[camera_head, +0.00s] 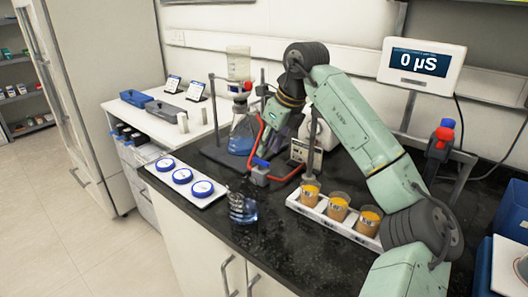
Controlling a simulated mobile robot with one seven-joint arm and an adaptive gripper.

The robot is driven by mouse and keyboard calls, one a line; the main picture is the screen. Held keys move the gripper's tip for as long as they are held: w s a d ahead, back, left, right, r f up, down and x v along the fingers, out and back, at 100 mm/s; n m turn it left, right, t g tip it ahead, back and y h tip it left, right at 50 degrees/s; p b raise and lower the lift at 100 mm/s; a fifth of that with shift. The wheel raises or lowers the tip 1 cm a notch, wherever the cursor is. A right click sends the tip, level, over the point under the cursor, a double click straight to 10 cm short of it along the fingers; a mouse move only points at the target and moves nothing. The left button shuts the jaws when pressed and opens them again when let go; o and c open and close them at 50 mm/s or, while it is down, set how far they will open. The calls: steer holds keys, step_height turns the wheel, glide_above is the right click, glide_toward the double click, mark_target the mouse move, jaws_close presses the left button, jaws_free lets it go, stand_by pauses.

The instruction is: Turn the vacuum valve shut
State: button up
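The vacuum valve, a small grey body with a blue handle (261,162), stands on the black bench in the middle of the view. Red tubing (287,178) runs from it. My gripper (268,137) points down from the arm, above and slightly behind the blue handle in the picture. It appears apart from the handle, though the depth is hard to judge. The fingers are dark, small and partly merged with the tubing and equipment behind, so their opening is unclear.
A filter flask (243,135) with blue liquid stands behind the valve. A small beaker (242,208) stands in front. A white rack (334,222) with three orange-filled cups is at right. Three blue-rimmed dishes (182,176) sit on a white tray at left. A display (421,65) reads 0 µS.

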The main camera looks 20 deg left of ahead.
mark_target(261, 160)
steer(key=shift+p+x, duration=0.4)
steer(key=shift+x, duration=1.8)
jaws_close()
